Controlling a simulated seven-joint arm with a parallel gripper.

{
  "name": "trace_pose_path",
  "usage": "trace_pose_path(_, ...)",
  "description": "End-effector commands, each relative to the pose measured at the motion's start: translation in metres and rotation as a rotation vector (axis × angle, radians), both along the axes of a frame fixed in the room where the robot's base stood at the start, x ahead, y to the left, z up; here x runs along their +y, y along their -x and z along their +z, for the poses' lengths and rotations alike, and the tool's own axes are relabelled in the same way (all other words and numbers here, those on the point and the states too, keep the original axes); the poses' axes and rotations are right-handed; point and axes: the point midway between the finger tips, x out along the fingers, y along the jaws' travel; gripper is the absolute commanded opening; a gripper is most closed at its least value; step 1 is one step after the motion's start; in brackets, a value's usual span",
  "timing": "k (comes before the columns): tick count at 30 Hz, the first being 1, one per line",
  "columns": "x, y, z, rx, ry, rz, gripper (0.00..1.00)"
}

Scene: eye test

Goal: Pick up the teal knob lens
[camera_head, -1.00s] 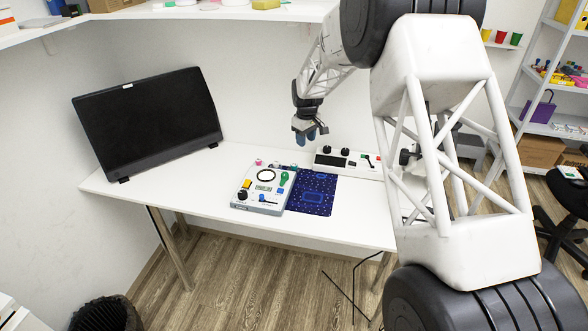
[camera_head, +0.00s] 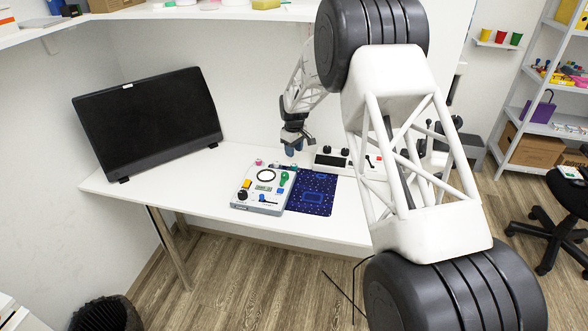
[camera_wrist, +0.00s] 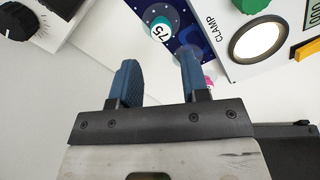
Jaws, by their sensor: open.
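In the head view my gripper (camera_head: 293,150) hangs above the table behind the mat (camera_head: 314,203).
A control panel (camera_head: 268,202) with knobs and a ring stands left of the mat. A second panel (camera_head: 329,162) with black knobs stands behind it, to the right. A pink piece (camera_wrist: 208,82) is partly hidden by the right finger. A monitor (camera_head: 150,120) stands at left.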

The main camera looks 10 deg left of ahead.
Motion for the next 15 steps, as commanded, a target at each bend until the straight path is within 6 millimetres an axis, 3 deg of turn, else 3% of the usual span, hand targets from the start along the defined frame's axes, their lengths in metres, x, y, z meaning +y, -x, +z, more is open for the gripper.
trace_pose_path(6, 0.0, 0.0, -0.016, 0.0, 0.0, 0.0, 0.42)
trace_pose_path(15, 0.0, 0.0, -0.017, 0.0, 0.0, 0.0, 0.42)
